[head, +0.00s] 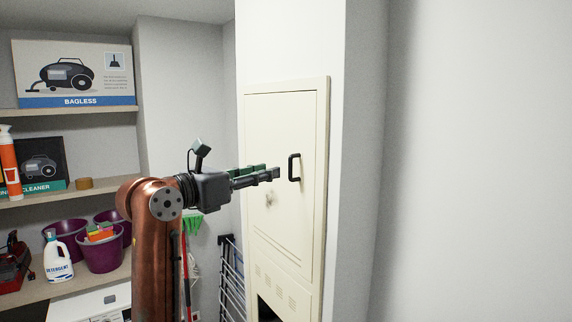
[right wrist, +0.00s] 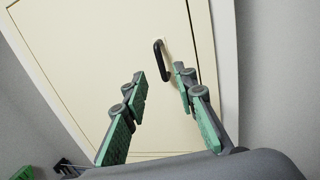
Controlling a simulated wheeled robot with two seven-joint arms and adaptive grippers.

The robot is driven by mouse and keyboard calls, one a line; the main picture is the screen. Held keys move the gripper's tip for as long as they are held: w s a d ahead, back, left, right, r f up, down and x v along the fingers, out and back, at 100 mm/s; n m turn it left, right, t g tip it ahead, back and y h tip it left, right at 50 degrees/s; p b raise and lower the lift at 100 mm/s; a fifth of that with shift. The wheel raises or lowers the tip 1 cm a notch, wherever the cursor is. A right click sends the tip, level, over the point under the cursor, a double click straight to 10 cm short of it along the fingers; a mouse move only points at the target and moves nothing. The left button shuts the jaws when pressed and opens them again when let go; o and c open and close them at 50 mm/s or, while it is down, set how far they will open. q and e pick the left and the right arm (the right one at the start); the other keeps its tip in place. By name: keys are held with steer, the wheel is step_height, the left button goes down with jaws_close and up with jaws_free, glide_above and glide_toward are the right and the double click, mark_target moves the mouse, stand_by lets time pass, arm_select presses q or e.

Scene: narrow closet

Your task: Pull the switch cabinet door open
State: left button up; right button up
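The cream switch cabinet (head: 325,130) is set in the white wall, and its door (head: 270,125) looks shut. A black bar handle (head: 294,168) stands near the right edge of the door. The handle (right wrist: 158,56) also shows in the right wrist view, just beyond the fingertips and between them. My right gripper (head: 274,174) is open and empty, a little to the left of the handle in the head view. In the right wrist view my right gripper (right wrist: 160,74) has its green-padded fingers apart, and contact with the handle cannot be told. My left gripper is not in view.
Shelves (head: 80,110) at the left hold a vacuum box (head: 73,72), purple buckets (head: 101,252) and a detergent bottle (head: 57,258). A folded drying rack (head: 232,270) stands below my arm, left of the cabinet. The wall at the right is bare.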

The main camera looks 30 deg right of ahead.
steer(key=p+x, duration=0.2)
steer(key=x, duration=0.5)
steer(key=shift+d, duration=0.35)
steer(key=shift+w, duration=0.15)
steer(key=shift+c, duration=0.2)
jaws_close()
